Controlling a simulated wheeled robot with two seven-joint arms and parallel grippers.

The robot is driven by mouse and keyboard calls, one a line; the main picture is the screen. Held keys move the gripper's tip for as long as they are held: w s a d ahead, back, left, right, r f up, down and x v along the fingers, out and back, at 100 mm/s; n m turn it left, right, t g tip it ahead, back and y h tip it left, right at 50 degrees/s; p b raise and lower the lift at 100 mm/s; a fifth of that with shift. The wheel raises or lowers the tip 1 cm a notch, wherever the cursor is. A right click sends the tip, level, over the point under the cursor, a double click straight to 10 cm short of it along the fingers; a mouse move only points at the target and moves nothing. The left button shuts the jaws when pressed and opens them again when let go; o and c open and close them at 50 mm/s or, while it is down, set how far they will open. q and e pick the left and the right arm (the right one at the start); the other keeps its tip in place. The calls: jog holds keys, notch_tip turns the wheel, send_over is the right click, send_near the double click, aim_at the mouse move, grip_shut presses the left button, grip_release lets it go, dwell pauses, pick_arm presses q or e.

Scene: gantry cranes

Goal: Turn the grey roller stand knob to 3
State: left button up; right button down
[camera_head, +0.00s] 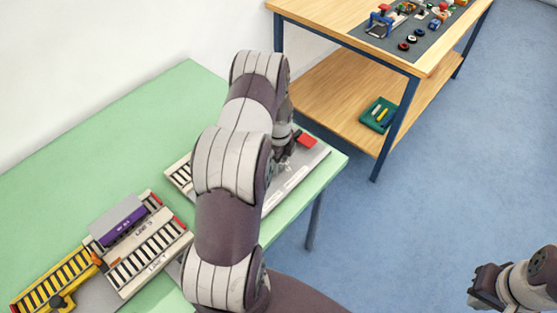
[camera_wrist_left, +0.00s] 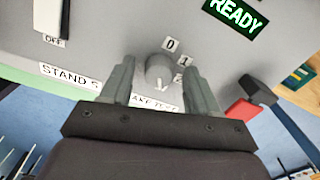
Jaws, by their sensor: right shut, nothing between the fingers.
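The grey roller stand knob (camera_wrist_left: 159,68) is a small round knob on a light grey panel. Labels 0 and 1 show at its upper right, and a partly hidden label, apparently 2, is lower right. A white mark shows on the knob's lower face; its exact setting is unclear. My left gripper (camera_wrist_left: 160,72) is open, with one finger on each side of the knob and visible gaps. In the head view my left arm hides the knob, and the left gripper (camera_head: 285,150) is over the stand (camera_head: 292,183). My right gripper (camera_head: 487,286) is shut and empty at the lower right.
A green READY sign (camera_wrist_left: 236,13), a white switch marked OFF (camera_wrist_left: 51,18) and a red block with a black part (camera_wrist_left: 246,109) surround the knob. A purple-sided box (camera_head: 122,224) sits on roller tracks (camera_head: 150,254) on the green table (camera_head: 75,165). A wooden shelf table (camera_head: 335,85) stands behind.

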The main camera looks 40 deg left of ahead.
pick_arm(q)
notch_tip(320, 180, up, 13)
jog(key=b, duration=0.1)
jog(key=shift+f, duration=0.2)
dwell(0.5)
jog(key=s+d+r+n, duration=0.2)
jog(key=s+d+n, duration=0.5)
jog(key=d+n, duration=0.1)
jog(key=s+d+r+n+t, duration=0.1)
jog(key=s+d+r+n, duration=0.2)
jog(key=s+d+n, duration=0.4)
jog(key=d+n, duration=0.1)
jog(key=d, duration=0.3)
jog(key=shift+s+d+r, duration=0.15)
jog(key=shift+s+d, duration=0.05)
jog(key=shift+s, duration=0.15)
